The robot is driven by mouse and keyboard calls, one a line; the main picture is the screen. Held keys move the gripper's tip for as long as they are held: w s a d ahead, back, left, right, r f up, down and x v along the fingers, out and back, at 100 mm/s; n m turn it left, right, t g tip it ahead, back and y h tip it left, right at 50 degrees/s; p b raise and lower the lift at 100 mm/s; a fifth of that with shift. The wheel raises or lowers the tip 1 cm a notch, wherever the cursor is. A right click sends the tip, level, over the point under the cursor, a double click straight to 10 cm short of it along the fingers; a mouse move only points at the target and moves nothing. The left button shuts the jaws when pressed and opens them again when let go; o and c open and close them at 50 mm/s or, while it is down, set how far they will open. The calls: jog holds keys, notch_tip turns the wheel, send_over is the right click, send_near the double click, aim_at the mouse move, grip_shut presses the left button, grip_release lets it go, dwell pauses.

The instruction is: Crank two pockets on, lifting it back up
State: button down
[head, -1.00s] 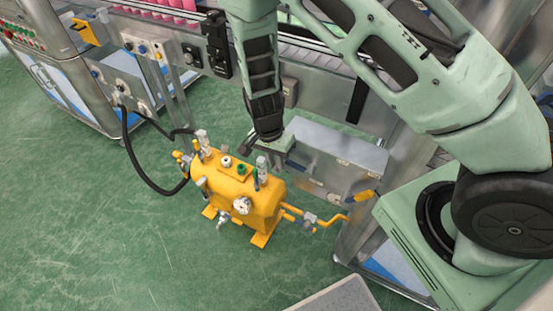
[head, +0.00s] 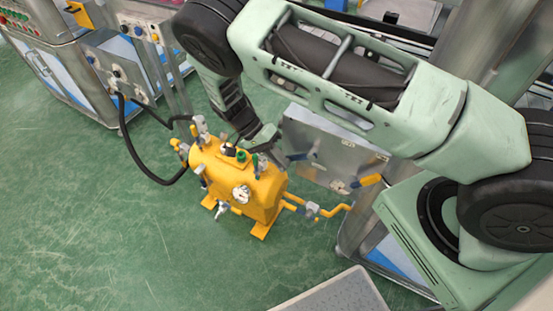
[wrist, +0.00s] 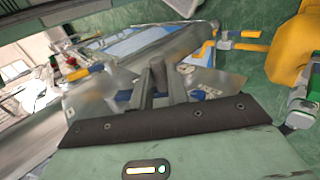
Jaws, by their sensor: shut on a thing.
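My gripper (head: 288,156) points down and right, against the front of a grey metal box (head: 335,135) behind the yellow tank. Its dark fingers (wrist: 163,84) are closed together in the wrist view. They are shut on what I take to be the crank handle, which the fingers and wrist mostly hide. A small lever with a blue part (head: 314,150) shows just right of the fingertips. The pockets cannot be made out in either view.
The yellow tank (head: 240,190) with valves and gauges stands close below my gripper. A yellow handle (head: 370,180) and yellow pipe (head: 335,209) lie to its right. A black hose (head: 135,160) loops at left.

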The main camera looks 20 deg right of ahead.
jog(key=shift+f, duration=0.6)
jog(key=shift+s+f+b, duration=0.25)
jog(key=shift+b, duration=0.15)
jog(key=c, duration=1.3)
grip_release()
jog(key=shift+w, duration=0.1)
jog(key=shift+c, duration=0.2)
jog(key=shift+r, duration=0.1)
jog(key=shift+w+r, duration=0.1)
jog(key=b+v, duration=0.3)
jog(key=v, duration=1.4)
